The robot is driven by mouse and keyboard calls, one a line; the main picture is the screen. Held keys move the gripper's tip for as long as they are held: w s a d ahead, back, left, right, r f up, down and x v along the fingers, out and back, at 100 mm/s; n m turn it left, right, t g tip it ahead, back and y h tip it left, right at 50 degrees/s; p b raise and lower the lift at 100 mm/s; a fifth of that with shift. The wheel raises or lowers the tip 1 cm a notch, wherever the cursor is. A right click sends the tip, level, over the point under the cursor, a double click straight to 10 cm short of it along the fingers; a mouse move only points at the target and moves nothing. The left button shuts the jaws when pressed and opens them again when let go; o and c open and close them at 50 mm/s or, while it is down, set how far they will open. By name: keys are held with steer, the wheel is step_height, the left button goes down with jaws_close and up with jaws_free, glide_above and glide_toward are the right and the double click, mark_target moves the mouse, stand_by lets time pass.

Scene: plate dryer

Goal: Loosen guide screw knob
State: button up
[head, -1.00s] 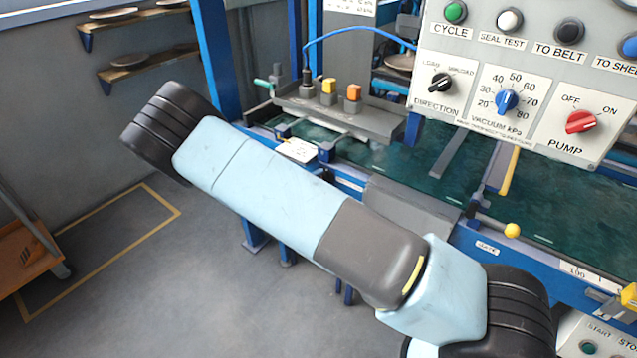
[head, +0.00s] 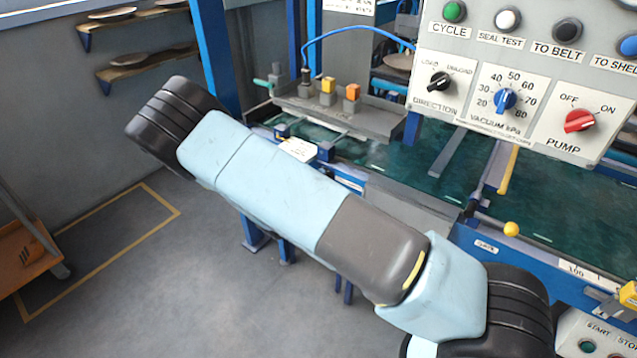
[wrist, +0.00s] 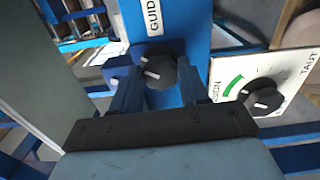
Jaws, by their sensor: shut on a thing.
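The guide screw knob (wrist: 158,71) is black and round with a white pointer mark. It sits on a blue panel under a white label (wrist: 160,16) that reads "GUID", the rest cut off. In the wrist view my gripper (wrist: 156,82) has one finger on each side of the knob and is shut on it. In the head view my arm crosses the middle, and the knob and gripper do not show.
A second black knob (wrist: 261,98) stands close at the right on a white tension plate (wrist: 285,75). In the head view, the control panel (head: 525,75) overhangs the green belt (head: 400,170). A yellow-tipped lever (head: 511,229) stands at the belt's near edge.

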steer(key=shift+f, duration=0.2)
steer(key=o, duration=1)
steer(key=shift+r, duration=0.1)
steer(key=v, duration=1.3)
steer(key=shift+s+a, duration=0.25)
steer(key=shift+s, duration=0.05)
